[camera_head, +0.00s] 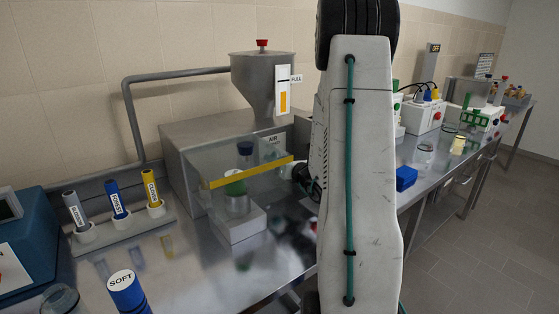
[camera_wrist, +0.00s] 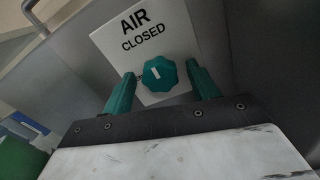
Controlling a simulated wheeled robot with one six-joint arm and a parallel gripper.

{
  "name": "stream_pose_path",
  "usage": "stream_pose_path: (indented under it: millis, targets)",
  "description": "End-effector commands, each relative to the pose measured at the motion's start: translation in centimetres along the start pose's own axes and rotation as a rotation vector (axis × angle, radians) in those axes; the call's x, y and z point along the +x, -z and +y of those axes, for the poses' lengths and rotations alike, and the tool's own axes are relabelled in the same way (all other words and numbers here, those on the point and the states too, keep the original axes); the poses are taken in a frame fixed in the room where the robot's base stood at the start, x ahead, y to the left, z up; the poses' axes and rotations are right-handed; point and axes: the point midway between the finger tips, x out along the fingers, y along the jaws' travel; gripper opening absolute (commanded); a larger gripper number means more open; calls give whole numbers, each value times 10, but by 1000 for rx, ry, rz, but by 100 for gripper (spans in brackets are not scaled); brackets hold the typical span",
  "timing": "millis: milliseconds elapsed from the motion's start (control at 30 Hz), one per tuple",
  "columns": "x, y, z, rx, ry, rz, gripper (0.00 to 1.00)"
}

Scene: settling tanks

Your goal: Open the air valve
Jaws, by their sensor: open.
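The air valve knob (camera_wrist: 160,75) is a green, lobed knob with a white mark, in the wrist view. It sits on a white plate (camera_wrist: 122,38) reading "AIR CLOSED". My gripper (camera_wrist: 162,85) is open, with one green finger on the left and one on the right of the knob. I cannot tell whether the fingers touch it. In the head view, part of the AIR plate (camera_head: 272,145) shows on the grey housing, left of my arm. The knob and my fingertips are not clearly seen there.
A clear guard with a yellow edge (camera_head: 252,173) stands in front of the housing (camera_head: 185,137), over a jar (camera_head: 237,203). A steel hopper (camera_head: 257,85) is above. A rack (camera_head: 122,226) holds several labelled tubes at left. A blue box (camera_head: 406,178) lies right of my arm.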

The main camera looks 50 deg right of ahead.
Motion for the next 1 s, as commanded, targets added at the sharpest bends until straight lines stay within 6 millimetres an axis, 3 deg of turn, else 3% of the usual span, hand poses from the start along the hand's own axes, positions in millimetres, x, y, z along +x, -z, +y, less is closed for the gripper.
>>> stream_pose_path:
  millis: [67, 200, 233, 633, 1000]
  targets:
    - [0, 0, 0, 0, 0, 0, 56]
    - [0, 0, 0, 0, 0, 0, 17]
    - [0, 0, 0, 0, 0, 0, 14]
    - [0, 0, 0, -58, 0, 0, 14]
    - [-1, 0, 0, -336, 0, 0, 14]
